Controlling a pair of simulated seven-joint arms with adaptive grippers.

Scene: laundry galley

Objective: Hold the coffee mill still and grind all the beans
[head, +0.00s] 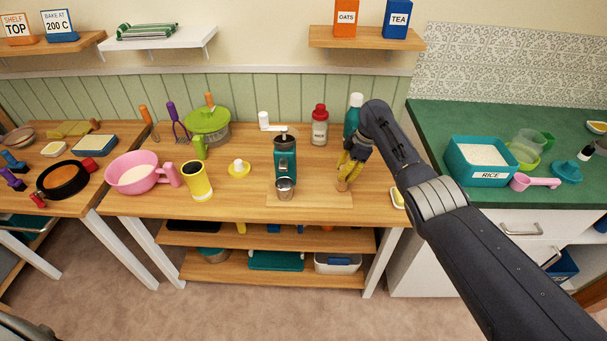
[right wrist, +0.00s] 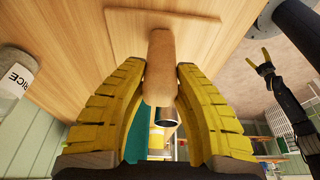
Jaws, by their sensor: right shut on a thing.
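The coffee mill (head: 285,160) stands upright on a wooden board (head: 318,199) near the front of the middle table. It is teal with a dark top, and a small metal cup (head: 285,188) stands in front of it. My right gripper (head: 345,176) is to the right of the mill, low over the board. In the right wrist view its yellow fingers (right wrist: 160,85) are shut on a rounded wooden handle (right wrist: 158,60). I cannot tell whether the handle is joined to the mill. My left gripper (right wrist: 265,60) appears open and empty, far off in the right wrist view. Beans inside the mill are hidden.
A red-capped bottle (head: 320,128) and a teal bottle (head: 352,119) stand behind.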

